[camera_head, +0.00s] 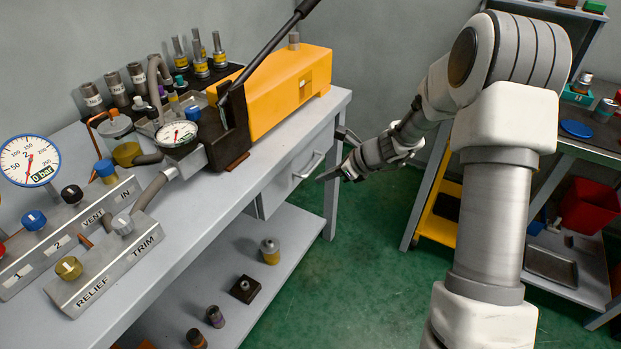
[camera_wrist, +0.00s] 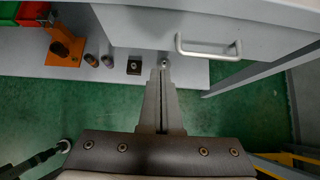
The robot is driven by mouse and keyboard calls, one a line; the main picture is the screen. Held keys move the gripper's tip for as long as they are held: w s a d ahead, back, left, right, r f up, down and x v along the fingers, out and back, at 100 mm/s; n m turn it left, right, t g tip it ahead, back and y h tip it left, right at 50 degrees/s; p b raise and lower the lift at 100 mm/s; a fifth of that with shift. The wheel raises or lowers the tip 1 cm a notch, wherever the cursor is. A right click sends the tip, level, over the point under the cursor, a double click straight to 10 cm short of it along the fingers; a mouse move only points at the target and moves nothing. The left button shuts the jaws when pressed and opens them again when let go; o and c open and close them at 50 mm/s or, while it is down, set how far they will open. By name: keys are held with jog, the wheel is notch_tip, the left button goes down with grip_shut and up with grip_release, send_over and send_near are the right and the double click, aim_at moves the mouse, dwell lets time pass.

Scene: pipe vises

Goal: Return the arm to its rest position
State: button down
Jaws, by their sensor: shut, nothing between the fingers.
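My gripper (camera_head: 327,176) is at the end of my white and grey arm, in the gap just right of the grey workbench (camera_head: 232,199), near its drawer handle (camera_head: 309,166). In the wrist view my gripper (camera_wrist: 162,72) points forward with its two fingers together and nothing between them. The drawer front and its handle (camera_wrist: 208,48) lie ahead of the fingertips in that view. Whether the fingertips touch the bench cannot be told, but a gap seems to show in the head view.
The yellow pump (camera_head: 280,90) and gauges stand on the bench. Its lower shelf (camera_head: 250,282) holds several small fittings.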

jog(key=s+r+n+g+h, duration=0.1)
jog(key=s+r+n+h, duration=0.1)
jog(key=s+r+n, duration=1.15)
jog(key=s+d+r+n+t+h, duration=0.1)
jog(key=s+d+r+n+h, duration=0.1)
jog(key=s+r+n, duration=0.3)
jog(key=s+d+r+n+h+p, duration=0.1)
jog(key=s+d+n+h, duration=0.15)
jog(key=s, duration=0.55)
jog(key=s+d+r+n+t+h, duration=0.1)
jog(key=s+d+r+n, duration=0.1)
jog(key=s+r+n, duration=0.3)
notch_tip(320, 180, up, 10)
jog(key=s+m+p, duration=0.1)
jog(key=p, duration=1.1)
jog(key=shift+r, duration=0.2)
